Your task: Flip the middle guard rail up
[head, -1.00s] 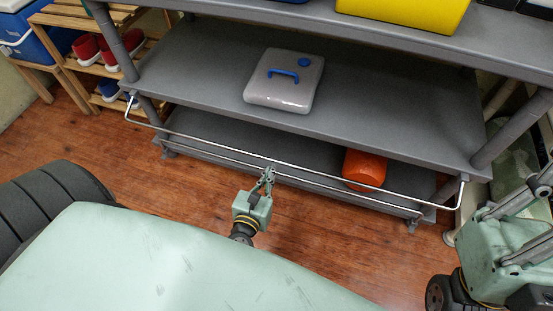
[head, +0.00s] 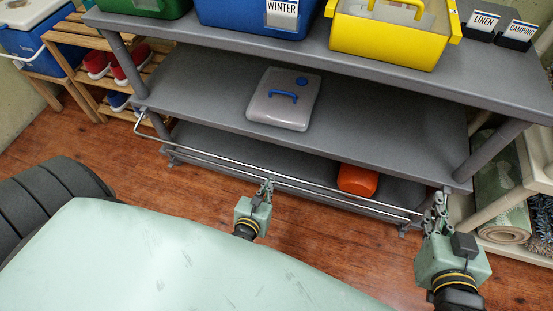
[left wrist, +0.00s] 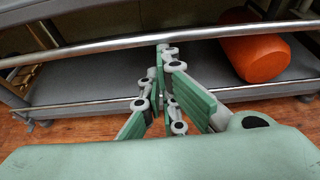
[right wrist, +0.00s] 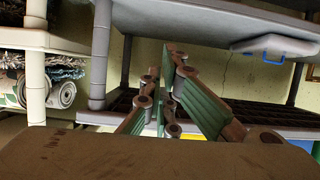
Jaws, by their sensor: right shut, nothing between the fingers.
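The middle guard rail (head: 215,160) is a thin chrome bar, hanging below the front edge of the grey middle shelf (head: 370,130). Its bent left end meets the shelf's left post. My left gripper (head: 267,184) looks shut, with its tips at the rail's middle. In the left wrist view the rail (left wrist: 90,48) crosses right at the fingertips (left wrist: 165,50); whether they touch it is unclear. My right gripper (head: 437,200) is shut and empty beside the rail's right end, partly hiding that corner. Its fingers (right wrist: 173,52) point toward the shelving in the right wrist view.
A grey case with a blue handle (head: 284,99) lies on the middle shelf. An orange cylinder (head: 357,180) lies on the bottom shelf. A yellow bin (head: 390,40) stands on the top shelf. A rolled mat (head: 503,195) is at the right. Wooden floor (head: 330,255) is open in front.

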